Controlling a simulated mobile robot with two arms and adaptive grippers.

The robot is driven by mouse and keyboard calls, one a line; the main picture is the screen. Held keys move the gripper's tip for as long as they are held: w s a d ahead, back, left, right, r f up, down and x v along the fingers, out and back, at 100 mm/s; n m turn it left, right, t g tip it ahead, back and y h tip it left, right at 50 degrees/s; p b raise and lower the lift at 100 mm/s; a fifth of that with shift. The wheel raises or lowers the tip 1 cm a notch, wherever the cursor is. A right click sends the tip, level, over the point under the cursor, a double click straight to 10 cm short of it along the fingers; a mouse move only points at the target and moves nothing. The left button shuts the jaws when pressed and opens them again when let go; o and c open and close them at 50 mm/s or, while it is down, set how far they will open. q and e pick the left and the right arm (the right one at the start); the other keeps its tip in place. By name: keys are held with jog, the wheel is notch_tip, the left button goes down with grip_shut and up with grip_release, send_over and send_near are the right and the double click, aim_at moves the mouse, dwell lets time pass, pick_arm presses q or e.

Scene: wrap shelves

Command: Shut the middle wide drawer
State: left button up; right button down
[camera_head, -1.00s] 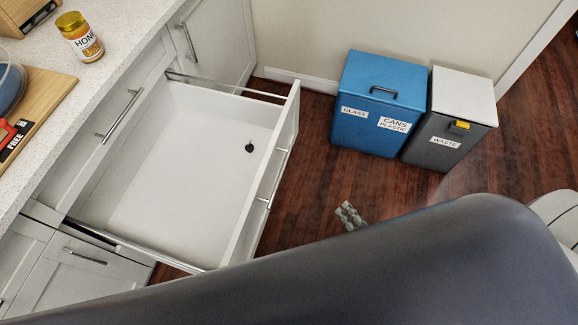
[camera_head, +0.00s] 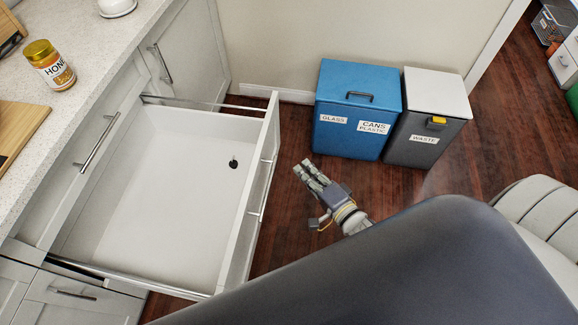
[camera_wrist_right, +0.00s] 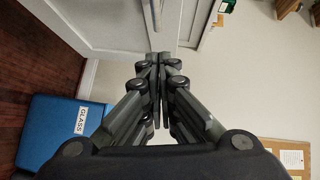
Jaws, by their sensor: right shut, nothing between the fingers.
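The wide drawer (camera_head: 150,190) is pulled far out of the white cabinet in the head view. A small dark object (camera_head: 233,163) lies inside it near the front panel. The drawer front (camera_head: 245,215) carries a long metal handle (camera_head: 266,188). My right gripper (camera_head: 306,170) is to the right of the drawer front, apart from it, above the floor. In the right wrist view the fingers (camera_wrist_right: 157,62) are closed together and empty, with white cabinet fronts beyond them. My left gripper is not in view.
A blue bin (camera_head: 355,110) and a grey waste bin (camera_head: 428,118) stand by the wall beyond my right gripper. A honey jar (camera_head: 50,65) stands on the counter (camera_head: 85,60). Bare wooden floor (camera_head: 290,150) lies between drawer and bins.

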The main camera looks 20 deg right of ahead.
jog(key=shift+w+a+f, duration=0.25)
jog(key=shift+w+a, duration=0.6)
jog(key=shift+a, duration=0.05)
jog(key=shift+w+a+f, duration=0.25)
jog(key=shift+w+a, duration=0.55)
jog(key=shift+a, duration=0.05)
